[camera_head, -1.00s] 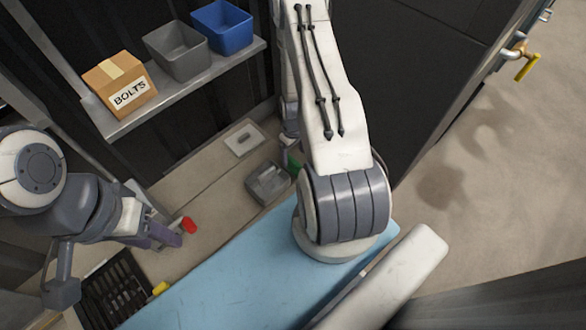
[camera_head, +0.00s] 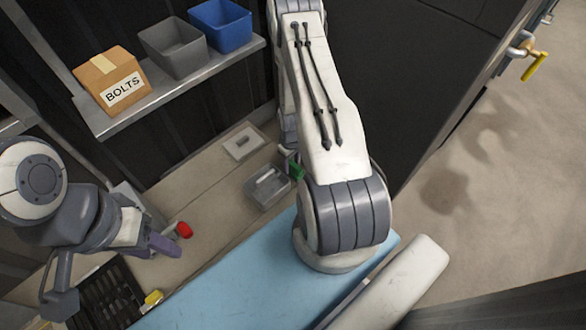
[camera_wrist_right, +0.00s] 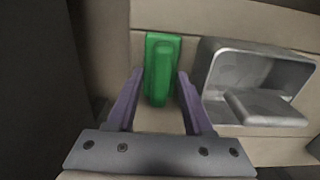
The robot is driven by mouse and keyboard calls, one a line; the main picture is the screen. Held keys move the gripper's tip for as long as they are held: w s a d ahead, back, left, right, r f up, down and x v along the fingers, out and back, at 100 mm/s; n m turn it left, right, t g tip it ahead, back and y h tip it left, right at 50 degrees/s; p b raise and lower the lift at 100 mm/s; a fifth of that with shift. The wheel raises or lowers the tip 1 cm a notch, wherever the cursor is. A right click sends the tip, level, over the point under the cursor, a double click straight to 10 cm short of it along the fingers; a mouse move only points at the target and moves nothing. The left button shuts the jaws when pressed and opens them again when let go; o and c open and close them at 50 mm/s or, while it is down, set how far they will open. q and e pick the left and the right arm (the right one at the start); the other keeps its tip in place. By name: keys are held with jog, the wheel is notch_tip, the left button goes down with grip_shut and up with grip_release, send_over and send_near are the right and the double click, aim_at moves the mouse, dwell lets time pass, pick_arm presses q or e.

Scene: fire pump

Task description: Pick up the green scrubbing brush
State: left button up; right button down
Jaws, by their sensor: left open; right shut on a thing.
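The green scrubbing brush (camera_wrist_right: 162,68) is between the two purple fingers of my right gripper (camera_wrist_right: 160,88) in the right wrist view, and the gripper is shut on it. In the head view only a small part of the green brush (camera_head: 296,167) shows beside my right arm; the rest is hidden, and the right gripper's fingers are hidden behind the arm too. I cannot tell whether the brush is clear of the bench. My left gripper (camera_head: 163,244) is open at the left of the head view, close to a red object, holding nothing visible.
A grey metal box (camera_head: 268,190) stands beside the brush. A pale plate (camera_head: 244,143) lies behind it on the bench. The red object (camera_head: 184,230), a yellow object (camera_head: 153,297) and a black grid crate (camera_head: 88,312) are at left. A shelf (camera_head: 185,88) holds a bolts carton and bins.

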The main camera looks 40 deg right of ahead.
aim_at(292, 162)
jog(key=shift+r, duration=0.1)
jog(key=shift+r+p, duration=0.5)
jog(key=shift+r, duration=0.05)
notch_tip(292, 162, up, 4)
jog(key=p, duration=0.3)
jog(key=shift+f, duration=0.1)
jog(key=s+d+r+p, duration=0.2)
jog(key=s+d+r, duration=0.4)
jog(key=s, duration=0.3)
jog(key=shift+s+d+p, duration=0.15)
jog(key=shift+d+p, duration=0.15)
jog(key=shift+d, duration=0.25)
